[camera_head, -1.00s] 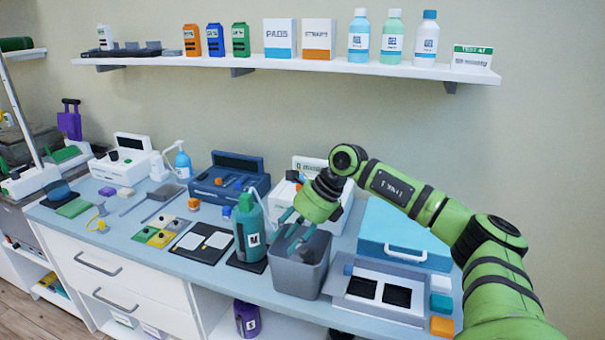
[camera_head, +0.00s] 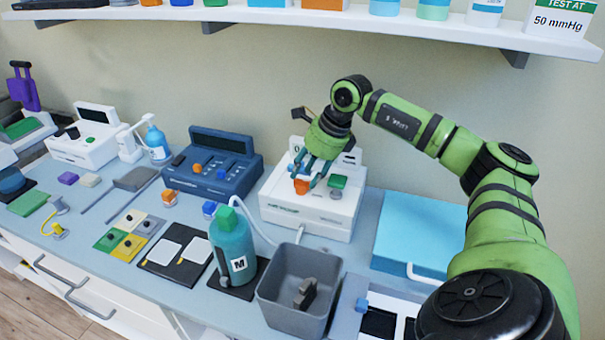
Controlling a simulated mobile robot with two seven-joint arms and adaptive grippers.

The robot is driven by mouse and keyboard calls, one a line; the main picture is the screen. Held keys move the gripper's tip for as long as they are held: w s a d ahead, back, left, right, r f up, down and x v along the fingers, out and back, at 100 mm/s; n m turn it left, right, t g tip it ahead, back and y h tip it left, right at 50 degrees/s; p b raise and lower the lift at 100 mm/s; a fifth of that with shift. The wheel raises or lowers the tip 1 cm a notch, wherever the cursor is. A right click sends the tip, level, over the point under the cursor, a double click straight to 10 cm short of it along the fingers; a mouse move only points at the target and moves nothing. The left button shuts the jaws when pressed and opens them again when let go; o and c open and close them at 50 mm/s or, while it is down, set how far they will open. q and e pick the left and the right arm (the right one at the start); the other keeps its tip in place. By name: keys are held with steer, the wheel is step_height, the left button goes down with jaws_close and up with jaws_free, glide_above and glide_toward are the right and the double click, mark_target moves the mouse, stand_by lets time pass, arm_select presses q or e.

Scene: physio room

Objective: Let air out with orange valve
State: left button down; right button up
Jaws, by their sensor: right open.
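A white device (camera_head: 312,213) stands on the bench against the wall. An orange valve knob (camera_head: 302,187) and a green button (camera_head: 338,182) sit on its top face. My right gripper (camera_head: 309,178) is open over this device, its fingers pointing down close around the orange knob. I cannot tell whether they touch it. The gripper hides part of the device's display. A pale tube runs from the device side toward a teal bottle marked M (camera_head: 232,250). My left gripper is not in view.
A grey bin (camera_head: 290,318) in front holds a dark grey piece (camera_head: 305,293). A blue device (camera_head: 214,172) with its own orange knob stands to the left, a light-blue case (camera_head: 420,232) to the right. A shelf sign (camera_head: 559,23) reads "TEST AT 50 mmHg".

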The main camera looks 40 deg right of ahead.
mark_target(302, 181)
steer(key=shift+x, duration=1.15)
steer(key=shift+w+f+p, duration=0.25)
steer(key=shift+f+p, duration=0.05)
steer(key=shift+f, duration=0.15)
jaws_close()
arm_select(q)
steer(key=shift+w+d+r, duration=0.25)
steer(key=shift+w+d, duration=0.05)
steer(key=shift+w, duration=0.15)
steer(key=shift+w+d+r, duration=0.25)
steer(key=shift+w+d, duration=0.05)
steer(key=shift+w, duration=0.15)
